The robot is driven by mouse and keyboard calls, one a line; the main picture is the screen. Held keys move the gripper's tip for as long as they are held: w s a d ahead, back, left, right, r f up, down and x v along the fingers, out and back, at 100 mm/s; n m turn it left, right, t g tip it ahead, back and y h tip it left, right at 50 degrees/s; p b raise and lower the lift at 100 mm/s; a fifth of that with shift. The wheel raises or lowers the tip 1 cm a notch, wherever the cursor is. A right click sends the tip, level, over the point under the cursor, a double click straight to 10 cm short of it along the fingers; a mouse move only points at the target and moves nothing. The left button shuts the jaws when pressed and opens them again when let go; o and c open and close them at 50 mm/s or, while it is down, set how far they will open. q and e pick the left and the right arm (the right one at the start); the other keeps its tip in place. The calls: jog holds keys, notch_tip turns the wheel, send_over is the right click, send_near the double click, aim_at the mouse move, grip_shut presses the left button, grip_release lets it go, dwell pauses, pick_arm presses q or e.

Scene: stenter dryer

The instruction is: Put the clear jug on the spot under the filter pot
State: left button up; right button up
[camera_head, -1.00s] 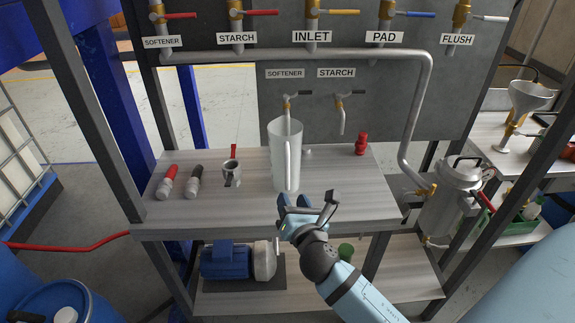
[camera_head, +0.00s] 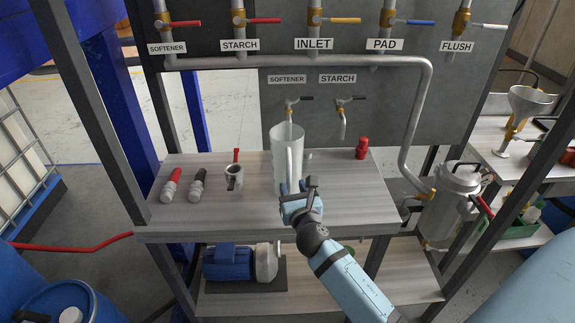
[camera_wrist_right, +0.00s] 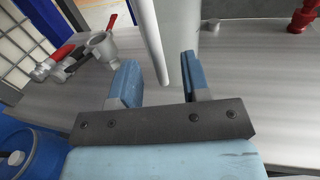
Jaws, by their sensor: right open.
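The clear jug (camera_head: 281,150), a tall translucent vessel, stands upright on the grey bench, with its handle facing me. My right gripper (camera_head: 293,188) is open at the handle's lower part. In the right wrist view the jug handle (camera_wrist_right: 152,42) shows between the two fingers of the gripper (camera_wrist_right: 160,82), slightly beyond their tips; I cannot tell whether they touch it. The jug body (camera_wrist_right: 184,30) is behind the handle. A lidded metal pot (camera_head: 458,188), apparently the filter pot, is at the right of the bench; the spot under it is not clearly visible. My left gripper is not in view.
Red-topped (camera_head: 171,186) and dark-topped (camera_head: 197,186) fittings and a metal cup-like fitting (camera_head: 234,178) are left of the jug. A red fitting (camera_head: 362,148) is at the back right. A softener tap (camera_head: 290,106) hangs over the jug. The bench's right front is clear.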

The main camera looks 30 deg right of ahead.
aim_at(290, 181)
jog(key=x, duration=0.3)
jog(key=shift+w+r, duration=0.15)
jog(key=shift+w, duration=0.2)
grip_shut()
jog(key=shift+r, duration=0.1)
